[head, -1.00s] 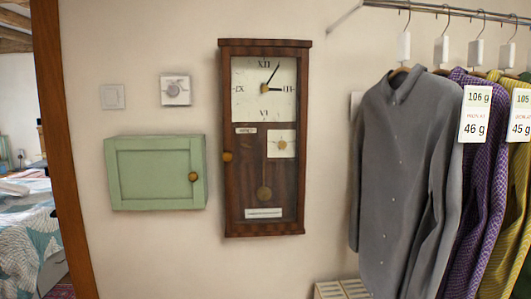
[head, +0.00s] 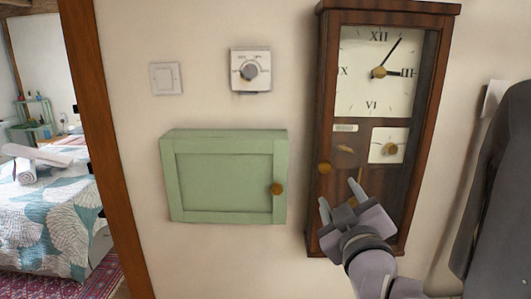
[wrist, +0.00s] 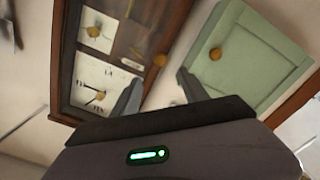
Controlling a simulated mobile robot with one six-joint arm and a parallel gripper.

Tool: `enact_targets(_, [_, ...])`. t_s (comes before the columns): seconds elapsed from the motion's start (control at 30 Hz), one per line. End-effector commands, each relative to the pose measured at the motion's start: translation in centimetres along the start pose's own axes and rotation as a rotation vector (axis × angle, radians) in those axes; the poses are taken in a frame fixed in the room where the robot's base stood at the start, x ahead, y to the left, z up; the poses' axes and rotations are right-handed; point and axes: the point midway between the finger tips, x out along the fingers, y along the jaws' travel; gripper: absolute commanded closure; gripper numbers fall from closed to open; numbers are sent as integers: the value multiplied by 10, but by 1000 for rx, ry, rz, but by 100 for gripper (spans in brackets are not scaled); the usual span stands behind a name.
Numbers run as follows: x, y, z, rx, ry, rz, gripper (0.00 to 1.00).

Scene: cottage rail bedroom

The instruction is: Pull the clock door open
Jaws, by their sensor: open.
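The wall clock (head: 322,100) has a dark wooden case, a white dial (head: 375,95) and a glazed front that looks closed. A small round brass knob (head: 324,168) sits on the left edge of its door. My gripper (head: 340,196) is open and empty in front of the lower part of the clock, below and right of the knob in the head view. It hides part of the pendulum area. In the tilted wrist view, the clock's knob (wrist: 160,60) shows just beyond and between the two fingertips (wrist: 161,76). I see no contact with it.
A green wall cabinet (head: 225,180) with its own brass knob (head: 277,189) hangs left of the clock. A thermostat dial (head: 250,71) and a light switch (head: 166,79) are above it. A grey shirt (head: 500,200) hangs close on the right.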

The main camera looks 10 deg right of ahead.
Motion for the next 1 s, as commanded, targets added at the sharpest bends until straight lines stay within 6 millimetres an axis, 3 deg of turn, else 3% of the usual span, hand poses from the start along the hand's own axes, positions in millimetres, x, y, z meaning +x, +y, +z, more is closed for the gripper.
enact_targets(0.23, [52,8,-9,3,-10,-6,48])
enact_targets(0.53, [110,0,0,2,-1,0,48])
enact_targets(0.7, [122,0,0,2,-1,-1,48])
enact_targets(0.93, [123,0,0,2,-1,-1,48])
enact_targets(1.0, [123,0,0,2,-1,-1,60])
